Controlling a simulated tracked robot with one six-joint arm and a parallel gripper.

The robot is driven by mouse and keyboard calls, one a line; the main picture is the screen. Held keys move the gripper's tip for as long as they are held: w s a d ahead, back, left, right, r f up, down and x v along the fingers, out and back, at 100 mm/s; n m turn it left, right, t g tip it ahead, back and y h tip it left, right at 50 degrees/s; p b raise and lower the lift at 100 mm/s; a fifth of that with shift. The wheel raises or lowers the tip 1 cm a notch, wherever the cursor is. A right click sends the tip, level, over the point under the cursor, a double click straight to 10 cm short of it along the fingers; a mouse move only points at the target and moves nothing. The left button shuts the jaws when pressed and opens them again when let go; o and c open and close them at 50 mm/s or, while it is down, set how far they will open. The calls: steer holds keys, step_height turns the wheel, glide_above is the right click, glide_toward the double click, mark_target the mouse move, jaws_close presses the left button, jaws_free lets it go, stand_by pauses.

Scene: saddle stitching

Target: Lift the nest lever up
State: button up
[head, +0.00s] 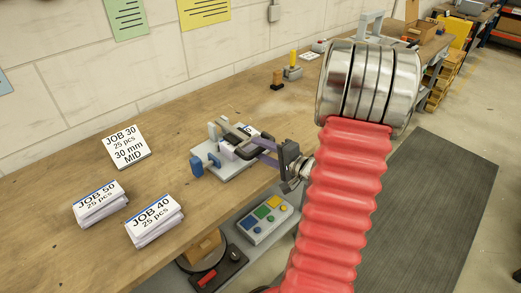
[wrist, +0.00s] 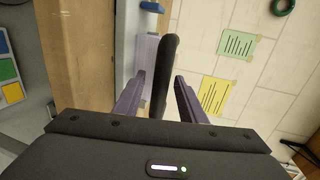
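The stitching fixture, a light grey base plate (head: 233,169) with grey and blue parts, stands on the wooden bench in the head view. A dark lever (head: 240,133) lies across it; I take it to be the nest lever. In the wrist view the lever (wrist: 166,65) is a black rounded bar between the purple fingers. My gripper (head: 252,148) reaches it from the right; in the wrist view my gripper (wrist: 160,80) has its fingers apart, on either side of the bar. There is a clear gap at the right finger; contact at the left finger cannot be told.
A JOB 30 card (head: 126,147) and two paper stacks, JOB 50 (head: 100,203) and JOB 40 (head: 154,220), lie left on the bench. A button box (head: 265,219) sits below the bench edge. A yellow-handled item (head: 293,67) stands behind. The wall is at the back.

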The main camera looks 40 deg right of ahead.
steer(key=shift+w, duration=0.2)
steer(key=shift+c, duration=0.5)
jaws_close()
steer(key=shift+f, duration=0.1)
